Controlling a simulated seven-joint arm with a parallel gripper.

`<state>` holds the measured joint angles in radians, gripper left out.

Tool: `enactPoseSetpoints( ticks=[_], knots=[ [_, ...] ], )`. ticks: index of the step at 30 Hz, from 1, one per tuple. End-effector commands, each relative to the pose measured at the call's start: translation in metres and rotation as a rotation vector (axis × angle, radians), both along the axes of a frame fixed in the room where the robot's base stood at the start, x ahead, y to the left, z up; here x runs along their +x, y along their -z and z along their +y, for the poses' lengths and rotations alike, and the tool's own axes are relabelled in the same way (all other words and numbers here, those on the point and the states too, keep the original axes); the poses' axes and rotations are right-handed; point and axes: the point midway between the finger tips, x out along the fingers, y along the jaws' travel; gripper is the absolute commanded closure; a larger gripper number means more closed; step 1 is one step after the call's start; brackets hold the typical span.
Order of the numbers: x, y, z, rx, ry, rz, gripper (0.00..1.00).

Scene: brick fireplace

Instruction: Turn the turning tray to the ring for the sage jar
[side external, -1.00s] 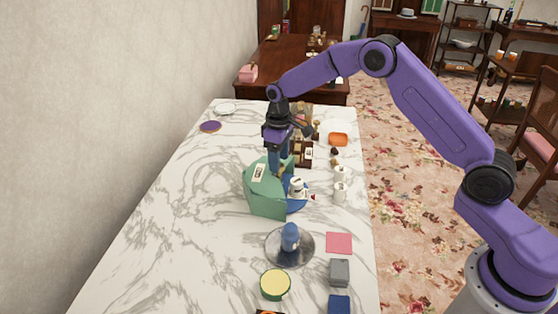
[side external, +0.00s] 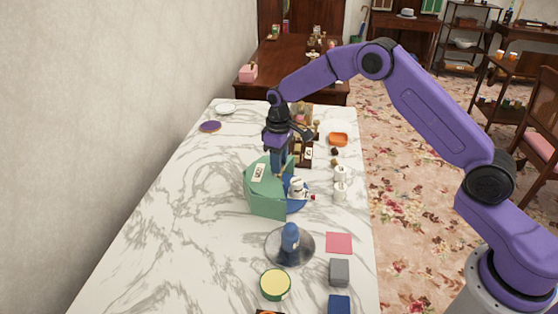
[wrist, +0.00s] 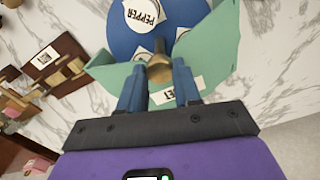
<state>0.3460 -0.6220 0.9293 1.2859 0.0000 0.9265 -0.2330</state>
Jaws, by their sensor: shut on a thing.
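The turning tray (side external: 297,207) is a blue disc partly inside a green angular housing (side external: 268,205). The wrist view shows the blue tray (wrist: 120,45) with a jar labelled PEPPER (wrist: 143,14) and other white-labelled jars partly hidden. The green housing also shows there (wrist: 222,50). My gripper (side external: 279,172) is down at the housing's far side. In the wrist view my gripper (wrist: 158,80) has a brownish knob or post (wrist: 158,68) between its fingers and is shut on it. No label reading sage is legible, and the ring cannot be made out.
White jars (side external: 340,190) stand right of the housing. A blue knob on a round grey plate (side external: 275,253) stands nearer the camera, with a pink square (side external: 339,243) beside it. A brown rack (side external: 303,150) and an orange dish (side external: 338,139) lie beyond.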

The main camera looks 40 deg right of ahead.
Motion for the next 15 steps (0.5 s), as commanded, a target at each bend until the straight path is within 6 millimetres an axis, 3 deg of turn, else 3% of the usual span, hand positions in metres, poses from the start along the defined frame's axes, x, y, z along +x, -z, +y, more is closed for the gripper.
enactPoseSetpoints(
  ticks=[15],
  knots=[
    [0.0005,-0.0010,0.0005,0.000,0.197,-0.001,1.00]
  ],
)
